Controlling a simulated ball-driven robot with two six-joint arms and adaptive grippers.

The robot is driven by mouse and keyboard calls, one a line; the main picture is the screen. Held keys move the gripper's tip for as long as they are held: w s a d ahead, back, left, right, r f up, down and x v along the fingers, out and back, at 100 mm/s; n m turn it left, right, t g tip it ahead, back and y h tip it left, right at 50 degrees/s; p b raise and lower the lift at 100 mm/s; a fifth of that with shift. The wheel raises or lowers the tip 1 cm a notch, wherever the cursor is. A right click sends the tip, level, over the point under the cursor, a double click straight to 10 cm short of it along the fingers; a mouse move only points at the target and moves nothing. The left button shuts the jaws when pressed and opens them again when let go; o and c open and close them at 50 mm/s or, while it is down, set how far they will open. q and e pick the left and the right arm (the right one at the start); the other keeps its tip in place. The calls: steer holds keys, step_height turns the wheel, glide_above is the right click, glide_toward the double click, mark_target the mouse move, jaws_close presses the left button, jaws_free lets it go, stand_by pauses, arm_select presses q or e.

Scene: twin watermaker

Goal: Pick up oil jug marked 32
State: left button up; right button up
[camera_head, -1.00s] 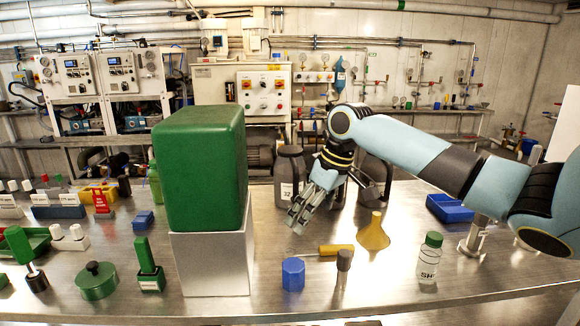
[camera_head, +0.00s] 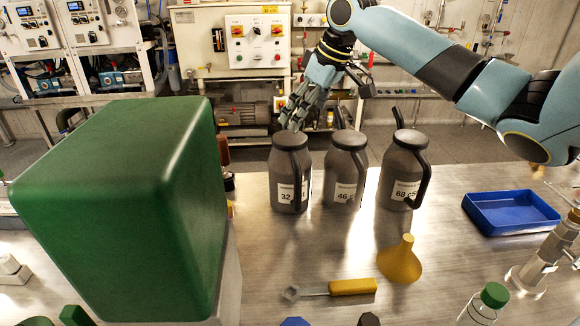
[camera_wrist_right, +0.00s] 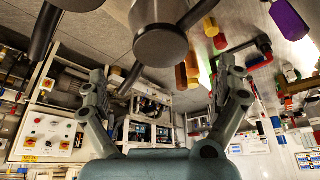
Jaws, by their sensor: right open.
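The oil jug marked 32 (camera_head: 283,178) is a dark grey jug with a black handle and a white label. It stands upright on the metal bench, leftmost of three alike jugs. My right gripper (camera_head: 292,122) is just above and behind its top in the head view, fingers pointing down. In the right wrist view my gripper (camera_wrist_right: 168,100) is open with nothing between its fingers. A grey jug (camera_wrist_right: 160,35) shows there near the top, just beyond the fingertips; its label is not visible. My left gripper is not in view.
Jugs marked 46 (camera_head: 345,180) and 68 (camera_head: 402,172) stand to the right. A large green block (camera_head: 120,215) stands at left. A yellow funnel (camera_head: 400,265), a yellow-handled tool (camera_head: 350,287), a blue tray (camera_head: 510,212) and a green-capped bottle (camera_head: 485,305) are on the bench.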

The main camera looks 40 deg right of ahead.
mark_target(293, 137)
steer(key=p+x, duration=0.1)
steer(key=x, duration=0.8)
steer(key=shift+a, duration=0.1)
steer(key=c, duration=1.6)
steer(key=shift+w+r, duration=0.15)
